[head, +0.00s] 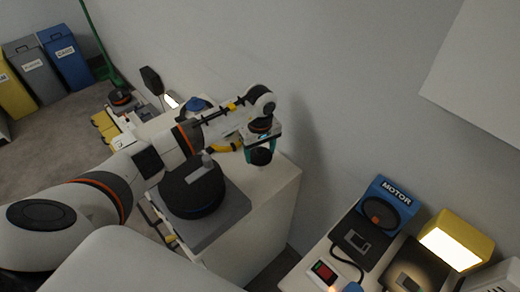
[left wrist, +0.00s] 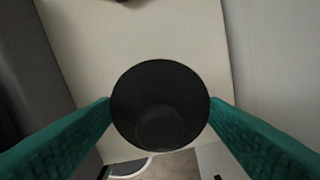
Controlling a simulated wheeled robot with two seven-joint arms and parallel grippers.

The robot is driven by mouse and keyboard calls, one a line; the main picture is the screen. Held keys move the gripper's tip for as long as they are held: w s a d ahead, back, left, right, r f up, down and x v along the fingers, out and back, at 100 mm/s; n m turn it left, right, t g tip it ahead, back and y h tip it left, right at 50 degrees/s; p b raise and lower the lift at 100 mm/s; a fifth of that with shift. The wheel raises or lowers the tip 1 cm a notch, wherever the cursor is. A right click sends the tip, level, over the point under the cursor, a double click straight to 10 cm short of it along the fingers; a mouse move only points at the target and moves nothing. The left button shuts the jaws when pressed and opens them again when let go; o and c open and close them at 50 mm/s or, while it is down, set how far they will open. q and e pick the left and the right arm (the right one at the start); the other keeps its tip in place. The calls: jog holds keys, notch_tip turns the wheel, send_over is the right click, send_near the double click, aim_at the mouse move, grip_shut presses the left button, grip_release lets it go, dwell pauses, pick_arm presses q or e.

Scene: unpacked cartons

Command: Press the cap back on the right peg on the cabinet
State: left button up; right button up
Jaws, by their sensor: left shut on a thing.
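My left gripper (head: 261,146) has teal fingers and hangs over the right end of the white cabinet (head: 264,202). It is shut on a black round cap (head: 261,157). In the left wrist view the cap (left wrist: 160,85) sits between both fingertips, with a fainter circle inside its outline. The pale cabinet top (left wrist: 140,32) lies beyond it. I cannot make out the right peg; the cap and gripper may hide it. I cannot tell whether the cap touches anything below. My right gripper is not in view.
A black drum (head: 190,192) with a grey handle stands on a grey plate on the cabinet. A blue MOTOR box (head: 388,207) and a lit yellow lamp (head: 455,240) are on a white surface at right. The wall is close behind. Bins (head: 66,56) stand far left.

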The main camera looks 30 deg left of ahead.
pick_arm(q)
jog(key=shift+f+b, duration=0.85)
jog(key=shift+f, duration=0.1)
dwell(0.5)
jog(key=o, duration=1.2)
jog(key=shift+o, duration=0.9)
jog(key=shift+r, duration=0.15)
jog(key=shift+r+p, duration=2)
jog(key=shift+r, duration=1.45)
